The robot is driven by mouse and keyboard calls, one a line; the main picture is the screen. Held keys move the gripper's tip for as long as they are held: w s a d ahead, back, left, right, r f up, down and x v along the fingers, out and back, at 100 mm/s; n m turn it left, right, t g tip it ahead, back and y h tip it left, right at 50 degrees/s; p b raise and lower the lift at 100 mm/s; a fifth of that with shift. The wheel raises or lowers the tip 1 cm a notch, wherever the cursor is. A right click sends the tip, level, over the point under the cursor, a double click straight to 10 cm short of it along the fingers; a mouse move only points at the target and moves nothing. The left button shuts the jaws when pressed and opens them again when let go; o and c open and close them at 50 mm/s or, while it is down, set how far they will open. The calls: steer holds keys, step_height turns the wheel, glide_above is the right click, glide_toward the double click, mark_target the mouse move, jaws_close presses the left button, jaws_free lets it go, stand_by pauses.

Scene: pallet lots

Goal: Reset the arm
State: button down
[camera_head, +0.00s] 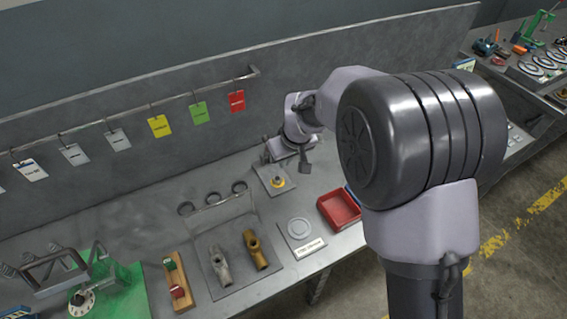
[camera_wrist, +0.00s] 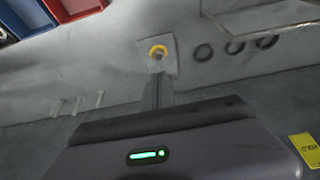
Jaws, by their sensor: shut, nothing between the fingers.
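My arm reaches from the right of the head view over the grey workbench (camera_head: 141,223). My gripper (camera_head: 305,168) hangs above the back of the bench, just right of a small plate with a yellow ring (camera_head: 277,182). In the wrist view my gripper (camera_wrist: 158,82) is shut and empty, its narrow fingers pointing toward the plate with the yellow ring (camera_wrist: 170,62). It appears apart from the plate, though the exact height is hard to tell. My arm hides part of the bench's right side.
A red tray (camera_head: 339,208) stands right of a labelled plate with a grey disc (camera_head: 300,230). Two metal fittings (camera_head: 256,250) lie on a board. Coloured tags (camera_head: 199,113) hang from a rail behind. A green fixture (camera_head: 112,290) is at the left. Another bench (camera_head: 520,80) is far right.

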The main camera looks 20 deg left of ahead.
steer(key=p+v, duration=0.1)
steer(key=v, duration=0.2)
steer(key=shift+r, duration=0.3)
